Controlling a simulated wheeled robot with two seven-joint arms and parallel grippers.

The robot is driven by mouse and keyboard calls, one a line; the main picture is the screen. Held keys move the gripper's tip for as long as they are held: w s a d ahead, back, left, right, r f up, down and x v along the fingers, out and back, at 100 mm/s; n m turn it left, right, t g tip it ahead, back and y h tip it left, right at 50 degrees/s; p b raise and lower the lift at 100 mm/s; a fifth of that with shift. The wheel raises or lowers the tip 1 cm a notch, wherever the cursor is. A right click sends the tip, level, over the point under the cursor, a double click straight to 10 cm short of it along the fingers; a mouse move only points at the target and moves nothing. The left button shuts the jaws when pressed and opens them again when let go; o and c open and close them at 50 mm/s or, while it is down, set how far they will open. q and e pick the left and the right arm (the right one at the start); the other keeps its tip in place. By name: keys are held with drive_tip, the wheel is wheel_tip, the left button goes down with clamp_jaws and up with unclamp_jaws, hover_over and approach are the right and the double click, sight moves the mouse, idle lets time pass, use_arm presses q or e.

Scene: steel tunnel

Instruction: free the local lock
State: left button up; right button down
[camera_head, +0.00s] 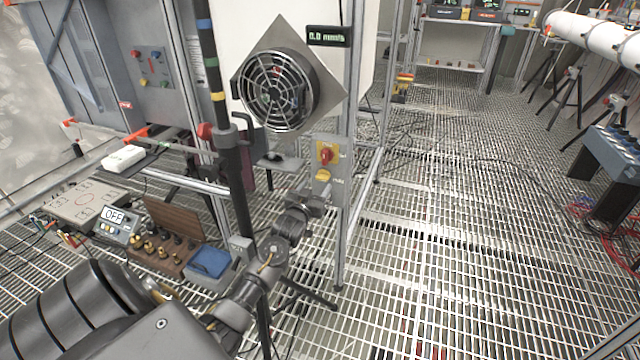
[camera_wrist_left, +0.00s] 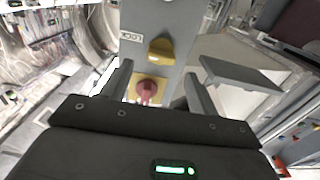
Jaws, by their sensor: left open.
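A grey control box on the frame post carries a red rotary knob (camera_head: 326,155) on a yellow plate and, below it, a yellow knob (camera_head: 323,175). In the left wrist view the yellow knob (camera_wrist_left: 160,50) sits beside a label reading LOCK (camera_wrist_left: 131,37), and the red knob (camera_wrist_left: 147,88) shows between the fingers. My left gripper (camera_head: 316,194) is just below and in front of the box; in the wrist view its open fingers (camera_wrist_left: 158,76) are spread with nothing gripped. Whether they touch the box cannot be told. My right gripper is not in view.
A round fan (camera_head: 277,92) on a diamond plate and a small display reading 0.0 mm/s (camera_head: 328,36) are above the box. A grey shelf (camera_wrist_left: 240,73) juts out beside the box. Grated floor to the right is largely clear.

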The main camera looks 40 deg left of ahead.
sight(321, 179)
use_arm(q)
drive_tip(key=x, duration=0.3)
drive_tip(key=shift+w+a, duration=0.1)
drive_tip(key=shift+w, duration=0.1)
drive_tip(key=shift+w+a, duration=0.1)
drive_tip(key=shift+w, duration=0.2)
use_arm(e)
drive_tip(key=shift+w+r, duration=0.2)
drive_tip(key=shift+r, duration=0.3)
use_arm(q)
drive_tip(key=shift+c, duration=0.3)
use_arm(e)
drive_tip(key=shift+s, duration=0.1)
use_arm(q)
drive_tip(key=c, duration=0.9)
drive_tip(key=shift+c, duration=0.2)
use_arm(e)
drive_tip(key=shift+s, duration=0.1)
